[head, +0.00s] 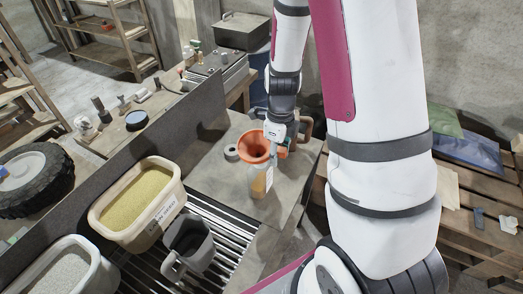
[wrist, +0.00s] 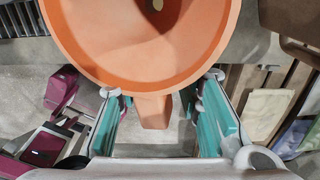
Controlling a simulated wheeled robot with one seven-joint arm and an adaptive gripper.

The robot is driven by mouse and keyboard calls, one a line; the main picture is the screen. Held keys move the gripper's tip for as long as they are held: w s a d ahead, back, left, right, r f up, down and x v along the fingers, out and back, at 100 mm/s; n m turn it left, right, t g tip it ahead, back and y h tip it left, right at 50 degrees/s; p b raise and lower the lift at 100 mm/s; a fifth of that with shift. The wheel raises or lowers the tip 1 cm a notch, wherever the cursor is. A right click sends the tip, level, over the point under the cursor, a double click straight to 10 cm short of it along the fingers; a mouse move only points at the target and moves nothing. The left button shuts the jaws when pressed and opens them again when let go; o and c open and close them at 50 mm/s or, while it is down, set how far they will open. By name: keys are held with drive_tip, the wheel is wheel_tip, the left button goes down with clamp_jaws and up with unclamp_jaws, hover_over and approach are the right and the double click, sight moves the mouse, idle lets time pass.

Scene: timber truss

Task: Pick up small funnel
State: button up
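The small orange funnel (head: 252,146) sits upright on top of a clear bottle with a label and amber contents (head: 260,180) on the grey table. In the wrist view the funnel (wrist: 200,65) fills the upper middle, with its wide mouth facing me and a short orange tab (wrist: 153,112) pointing down the picture. My gripper (wrist: 160,108) is open, with its teal-padded fingers on either side of the tab and a visible gap on both sides.
A grey ring (head: 231,153) lies left of the funnel. A bin of yellow grain (head: 103,219), a dark grey jug (head: 190,244) and a bin of pale grains (head: 48,272) stand on or beside a slatted grate (head: 228,230). A low dark partition (head: 140,125) runs behind the bins.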

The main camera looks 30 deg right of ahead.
sight(282, 147)
clamp_jaws()
drive_tip(key=shift+r, duration=0.15)
drive_tip(key=shift+r, duration=0.55)
drive_tip(key=shift+w+r+b, duration=0.1)
drive_tip(key=shift+r+b, duration=0.2)
drive_tip(key=shift+r, duration=0.65)
drive_tip(key=shift+s+d+r, duration=0.2)
drive_tip(key=shift+s+d, duration=0.15)
drive_tip(key=shift+s, duration=0.3)
drive_tip(key=s+d+r+b, duration=0.1)
drive_tip(key=s+d, duration=0.6)
drive_tip(key=s, duration=0.5)
drive_tip(key=shift+s+d+r, duration=0.2)
drive_tip(key=shift+s+d, duration=0.1)
